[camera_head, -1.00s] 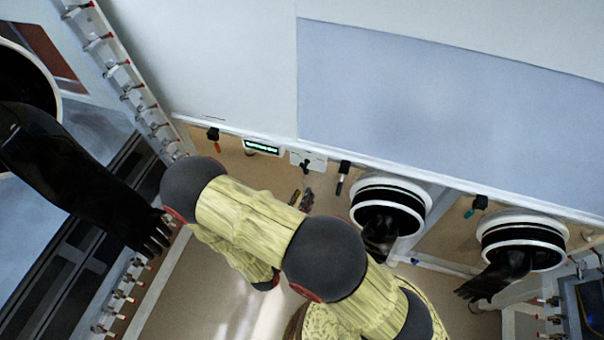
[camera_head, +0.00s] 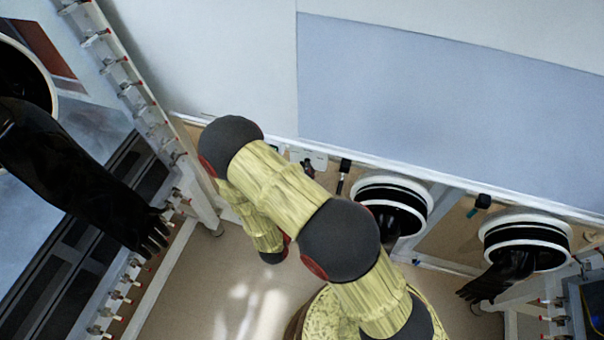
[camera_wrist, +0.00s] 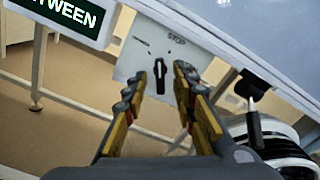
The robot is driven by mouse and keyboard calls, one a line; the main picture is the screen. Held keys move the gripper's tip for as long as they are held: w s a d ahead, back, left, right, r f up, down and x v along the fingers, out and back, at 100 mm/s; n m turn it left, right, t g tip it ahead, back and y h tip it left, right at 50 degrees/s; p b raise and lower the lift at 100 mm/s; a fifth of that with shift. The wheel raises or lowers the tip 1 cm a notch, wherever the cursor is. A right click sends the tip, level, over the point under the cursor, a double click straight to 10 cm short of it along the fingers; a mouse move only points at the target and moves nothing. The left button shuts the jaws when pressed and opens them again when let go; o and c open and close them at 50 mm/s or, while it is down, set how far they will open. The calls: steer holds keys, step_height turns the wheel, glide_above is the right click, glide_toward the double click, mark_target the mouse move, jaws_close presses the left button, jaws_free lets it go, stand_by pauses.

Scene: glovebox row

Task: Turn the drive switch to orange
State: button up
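The drive switch is a black knob (camera_wrist: 160,76) on a white panel (camera_wrist: 131,62) in the wrist view. The knob stands about upright in the picture. The panel has a STOP mark at upper right and a small unreadable label at upper left; I make out no orange mark. A sign (camera_wrist: 68,14) at the top left shows white letters ending in "TWEEN" on green. My gripper (camera_wrist: 160,72) is open, with one yellow and black finger on each side of the knob; I cannot tell whether they touch it. In the head view my arm partly covers the sign and the panel (camera_head: 318,159).
A black handle (camera_wrist: 252,100) hangs right of the panel, close to my right finger. Glove ports with black gloves (camera_head: 391,205) (camera_head: 523,243) stand to the right. A large black glove (camera_head: 70,165) and a rail of valves (camera_head: 125,85) are at the left.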

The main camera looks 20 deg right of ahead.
steer(key=c, duration=0.3)
steer(key=c, duration=0.4)
jaws_close()
